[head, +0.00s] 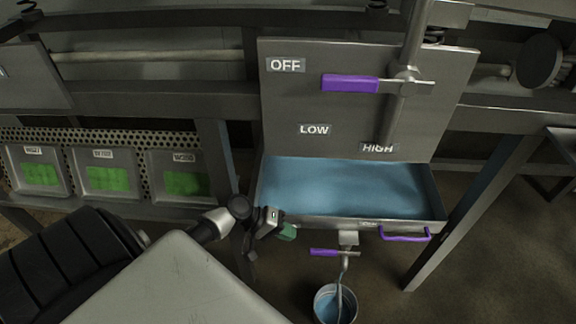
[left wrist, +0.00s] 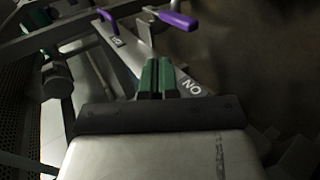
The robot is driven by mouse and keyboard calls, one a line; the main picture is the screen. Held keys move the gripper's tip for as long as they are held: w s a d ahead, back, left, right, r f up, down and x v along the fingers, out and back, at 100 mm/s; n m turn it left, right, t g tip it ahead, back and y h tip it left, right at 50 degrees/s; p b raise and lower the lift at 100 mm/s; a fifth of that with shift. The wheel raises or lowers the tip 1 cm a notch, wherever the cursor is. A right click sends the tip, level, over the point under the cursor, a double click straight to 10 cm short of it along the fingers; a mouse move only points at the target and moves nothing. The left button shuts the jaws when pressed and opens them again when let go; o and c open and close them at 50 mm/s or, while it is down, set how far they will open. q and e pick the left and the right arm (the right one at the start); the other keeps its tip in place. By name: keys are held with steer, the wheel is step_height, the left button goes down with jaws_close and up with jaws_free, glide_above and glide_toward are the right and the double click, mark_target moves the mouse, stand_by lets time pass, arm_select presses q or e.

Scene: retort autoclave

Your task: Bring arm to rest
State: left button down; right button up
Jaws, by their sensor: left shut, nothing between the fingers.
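My left gripper (head: 288,232) is in front of the blue-filled tray, near its lower left corner. Its green fingers (left wrist: 158,77) are together in the left wrist view, with nothing held between them. It appears apart from the purple valve lever (head: 325,251) below the tray. That lever lies roughly level; a purple handle (left wrist: 178,20) also shows at the top of the left wrist view, beyond the fingers. My right gripper is in neither view.
A panel (head: 440,130) marked OFF, LOW and HIGH has a purple-handled lever (head: 350,84). Below it is the blue-filled tray (head: 310,222) with a purple handle (head: 404,237). A bucket (head: 318,305) with blue liquid stands beneath the spout. Bins with green contents (head: 108,200) line the left.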

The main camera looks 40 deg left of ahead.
arm_select(q)
steer(key=s+d+f+m+g+y, duration=0.25)
steer(key=s+d+f+m, duration=0.2)
steer(key=s, duration=0.25)
steer(key=s+d+f+m+g+y, duration=0.1)
steer(key=s+d+f+m+y, duration=0.3)
steer(key=s, duration=0.3)
steer(key=s+a+f+g+y+p, duration=0.1)
steer(key=s+f+p, duration=0.1)
steer(key=s+p, duration=0.7)
steer(key=s+a+f+y+p, duration=0.1)
steer(key=s+f+p, duration=0.1)
steer(key=s+p, duration=0.7)
steer(key=s, duration=0.2)
steer(key=shift+s+a+f+m+g+y, duration=0.15)
steer(key=shift+s+f+m+g+y, duration=0.2)
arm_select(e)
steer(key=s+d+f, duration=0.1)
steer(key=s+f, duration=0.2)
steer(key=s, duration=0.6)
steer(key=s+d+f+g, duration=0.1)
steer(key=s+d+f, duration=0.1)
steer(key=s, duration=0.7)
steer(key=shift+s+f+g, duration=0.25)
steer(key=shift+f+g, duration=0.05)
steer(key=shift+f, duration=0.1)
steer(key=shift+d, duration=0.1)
